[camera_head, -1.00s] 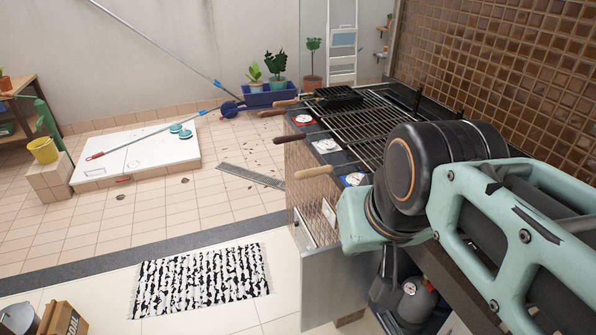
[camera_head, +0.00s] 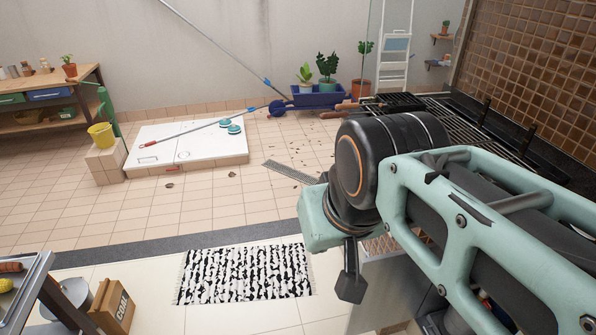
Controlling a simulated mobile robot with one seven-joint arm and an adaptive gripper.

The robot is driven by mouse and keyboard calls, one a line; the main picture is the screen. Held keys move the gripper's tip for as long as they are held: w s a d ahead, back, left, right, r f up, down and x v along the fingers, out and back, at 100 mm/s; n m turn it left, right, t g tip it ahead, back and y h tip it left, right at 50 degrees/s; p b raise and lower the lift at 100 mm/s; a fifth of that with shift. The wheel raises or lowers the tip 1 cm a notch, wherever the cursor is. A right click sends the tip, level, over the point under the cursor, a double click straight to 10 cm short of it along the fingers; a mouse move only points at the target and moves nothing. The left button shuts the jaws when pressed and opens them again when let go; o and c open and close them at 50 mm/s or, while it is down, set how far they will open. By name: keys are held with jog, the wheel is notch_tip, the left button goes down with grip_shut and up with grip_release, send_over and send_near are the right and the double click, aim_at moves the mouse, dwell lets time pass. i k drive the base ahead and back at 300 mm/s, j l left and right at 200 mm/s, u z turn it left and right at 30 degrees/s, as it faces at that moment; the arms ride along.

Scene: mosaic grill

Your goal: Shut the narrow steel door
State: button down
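The narrow steel door (camera_head: 388,292) is a grey metal panel below the grill, at the lower right of the head view. It stands swung out from the grill's front, and my arm covers much of it. My gripper (camera_head: 350,286) shows only as a dark part hanging below my teal wrist, just left of the door in the picture. I cannot tell whether it touches the door or whether its fingers are open.
The grill (camera_head: 450,115) runs along the brown tiled wall at right. A black-and-white rug (camera_head: 245,274) lies on the floor left of the door. A coal box (camera_head: 112,310) and a metal bucket (camera_head: 70,297) stand at lower left.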

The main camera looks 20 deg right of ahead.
aim_at(397, 288)
jog(key=i+j+u, duration=0.5)
jog(key=j+u, duration=0.2)
jog(key=i+z, duration=0.4)
jog(key=i+j+z, duration=0.2)
jog(key=i+z, duration=0.4)
jog(key=z, duration=0.35)
jog(key=i+z, duration=0.15)
jog(key=z, duration=0.3)
jog(key=i+z, duration=0.15)
jog(key=z, duration=0.35)
jog(key=i+j+z, duration=0.1)
jog(key=z, duration=0.35)
jog(key=i+j+z, duration=0.1)
jog(key=z, duration=0.4)
jog(key=i+j+z, duration=0.2)
jog(key=z, duration=0.25)
jog(key=i+j+z, duration=0.1)
jog(key=j+z, duration=0.25)
jog(key=z, duration=0.15)
jog(key=k+l+u, duration=0.1)
jog(key=l+u, duration=0.15)
jog(key=k+l+u, duration=0.15)
jog(key=k+l, duration=0.25)
